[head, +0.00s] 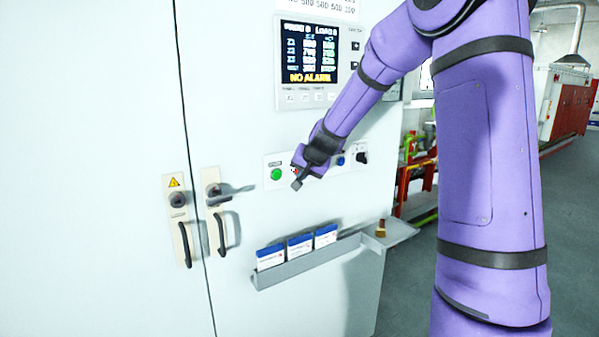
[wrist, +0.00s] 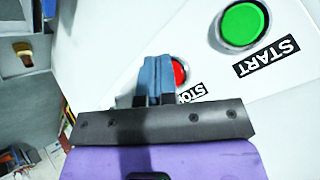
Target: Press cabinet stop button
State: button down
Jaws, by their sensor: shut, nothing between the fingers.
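The red stop button (wrist: 179,73) sits on the cabinet's white control strip, with a partly covered STOP label below it in the wrist view. My gripper (wrist: 157,68) is shut and empty, its fingertips in front of the red button and covering its left part. Whether the fingertips touch the button I cannot tell. In the head view my gripper (head: 297,184) is close to the panel, and only a small speck of red shows by it. The grey-white cabinet (head: 120,120) fills the left and middle of the head view.
The green START button (head: 277,174) is just left of my gripper. A blue button (head: 340,160) and a black rotary switch (head: 362,157) are to the right. A screen (head: 309,52) is above. A ledge with booklets (head: 300,245) juts out below. Door handles (head: 220,230) are at left.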

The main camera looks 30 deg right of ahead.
jog(key=shift+s, duration=0.85)
jog(key=s, duration=0.5)
jog(key=shift+d, duration=0.1)
dwell(0.4)
dwell(0.6)
